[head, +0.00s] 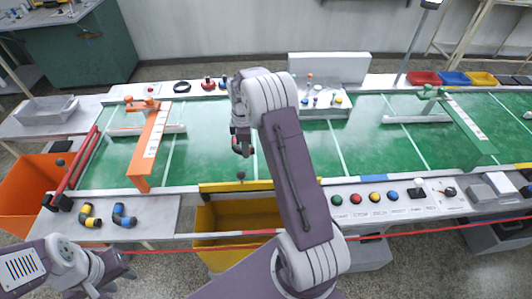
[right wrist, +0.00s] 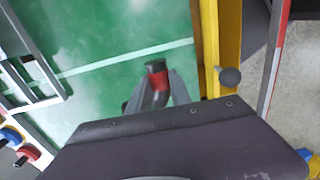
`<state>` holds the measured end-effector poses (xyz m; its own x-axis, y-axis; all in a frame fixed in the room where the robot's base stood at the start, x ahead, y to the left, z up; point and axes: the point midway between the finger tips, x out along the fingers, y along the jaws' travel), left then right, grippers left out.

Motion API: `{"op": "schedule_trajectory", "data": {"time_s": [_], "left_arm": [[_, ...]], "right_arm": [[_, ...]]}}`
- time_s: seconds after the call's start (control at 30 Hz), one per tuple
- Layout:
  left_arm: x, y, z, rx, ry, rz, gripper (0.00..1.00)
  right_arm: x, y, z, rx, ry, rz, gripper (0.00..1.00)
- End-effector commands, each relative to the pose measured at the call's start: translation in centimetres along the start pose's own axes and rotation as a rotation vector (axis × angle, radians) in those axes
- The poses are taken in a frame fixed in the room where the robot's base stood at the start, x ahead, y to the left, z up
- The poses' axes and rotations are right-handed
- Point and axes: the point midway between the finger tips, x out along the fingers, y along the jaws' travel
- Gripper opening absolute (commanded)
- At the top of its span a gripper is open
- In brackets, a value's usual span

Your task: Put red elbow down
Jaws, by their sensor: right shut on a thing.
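The red elbow (right wrist: 157,80), with a dark end, is between the fingers of my right gripper (right wrist: 160,98), which is shut on it over the green mat (right wrist: 125,35). In the head view my right gripper (head: 240,138) points down above the mat's near side, with the elbow (head: 242,148) small and dark red at its tips. My left gripper (head: 122,266) is at the lower left, away from the elbow; its jaws are too unclear to judge.
A yellow elbow (head: 90,216) and a blue elbow (head: 123,216) lie on the grey ledge at left. A yellow bin (head: 225,250) stands at the near edge, by a black ball knob (head: 241,175). An orange gate (head: 149,150) stands on the mat; a red rope (head: 440,228) crosses in front.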

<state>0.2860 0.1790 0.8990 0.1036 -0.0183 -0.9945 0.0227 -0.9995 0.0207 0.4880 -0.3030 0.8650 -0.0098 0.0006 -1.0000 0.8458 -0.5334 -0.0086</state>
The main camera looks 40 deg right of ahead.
Motion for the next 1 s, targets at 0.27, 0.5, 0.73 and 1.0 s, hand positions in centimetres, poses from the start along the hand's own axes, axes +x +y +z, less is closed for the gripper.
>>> {"op": "schedule_trajectory", "data": {"time_s": [0.27,0.5,0.73,1.0], "left_arm": [[0.3,0.0,0.0,0.000,0.000,0.000,0.36],[0.5,0.0,0.1,0.000,0.000,0.000,0.36],[0.6,0.0,0.1,0.000,0.000,0.000,0.36],[0.7,0.0,0.1,0.000,0.000,0.000,0.36]], "right_arm": [[4.2,0.0,0.0,0.000,0.000,0.000,0.00],[6.6,0.0,0.0,0.000,-0.001,-0.004,0.00],[7.9,0.1,0.0,0.000,0.000,0.000,0.00],[8.2,0.1,0.0,0.000,0.000,0.000,0.42]]}}
